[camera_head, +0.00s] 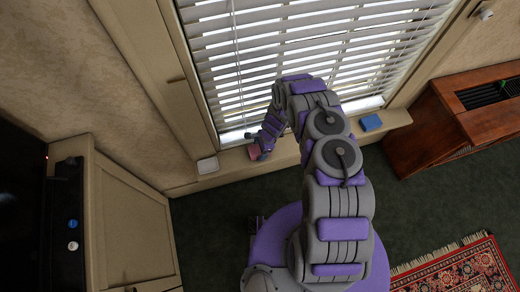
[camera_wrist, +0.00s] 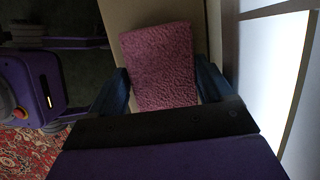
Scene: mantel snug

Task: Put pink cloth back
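The pink cloth (camera_wrist: 160,62) is a folded, textured block between the two dark fingers of my gripper (camera_wrist: 165,82) in the wrist view. A finger lies against each side of it, and it sits slightly tilted between them. In the head view the cloth (camera_head: 254,152) is a small pink patch at the end of my arm, over the window sill (camera_head: 234,161). I cannot tell whether the cloth touches the sill.
A white block-like item (camera_head: 208,165) lies on the sill to the left, and a blue one (camera_head: 371,122) to the right. Window blinds (camera_head: 240,60) rise close behind the sill. A wooden cabinet (camera_head: 450,120) stands at the right, a beige cabinet (camera_head: 130,225) at the left.

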